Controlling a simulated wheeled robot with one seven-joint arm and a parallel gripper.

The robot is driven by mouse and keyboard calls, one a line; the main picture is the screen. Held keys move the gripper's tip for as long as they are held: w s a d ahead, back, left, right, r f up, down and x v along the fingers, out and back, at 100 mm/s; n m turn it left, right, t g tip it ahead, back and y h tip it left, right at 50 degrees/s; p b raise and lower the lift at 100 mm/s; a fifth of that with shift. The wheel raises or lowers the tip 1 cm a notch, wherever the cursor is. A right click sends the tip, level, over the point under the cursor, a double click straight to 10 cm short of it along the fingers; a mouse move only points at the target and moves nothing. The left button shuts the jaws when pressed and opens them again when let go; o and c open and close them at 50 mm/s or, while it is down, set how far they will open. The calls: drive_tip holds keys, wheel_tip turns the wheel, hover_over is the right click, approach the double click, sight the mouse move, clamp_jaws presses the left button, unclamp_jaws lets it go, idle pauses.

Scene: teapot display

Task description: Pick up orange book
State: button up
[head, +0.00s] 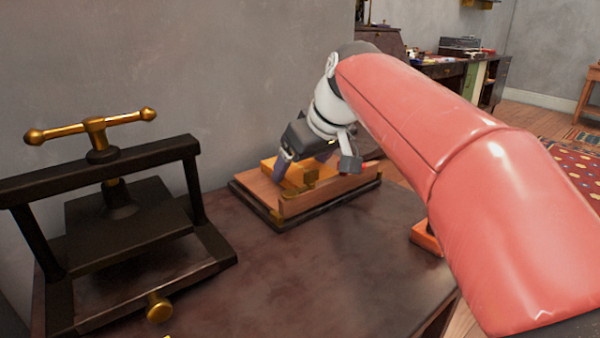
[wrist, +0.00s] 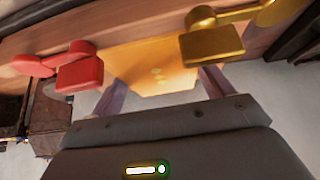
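An orange book (head: 296,178) lies in a shallow wooden tray with brass fittings (head: 345,186) on the dark table. It also shows as a yellow-orange slab with small marks in the wrist view (wrist: 152,62). My gripper (head: 318,166) is over the tray, pointing down, with its two fingers spread wide. In the wrist view, the fingers (wrist: 162,88) stand apart on either side of the book's near end. I cannot tell whether either finger touches it. My gripper and the tray's front wall hide part of the book in the head view.
A black press with a brass handle (head: 95,128) stands on the left of the table. Another orange block (head: 426,236) sits at the table's right, partly behind my arm. A red fitting (wrist: 78,70) and a brass one (wrist: 212,42) flank the book. The table's front middle is clear.

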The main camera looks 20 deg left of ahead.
drive_tip(key=c, duration=0.6)
drive_tip(key=shift+r, duration=0.1)
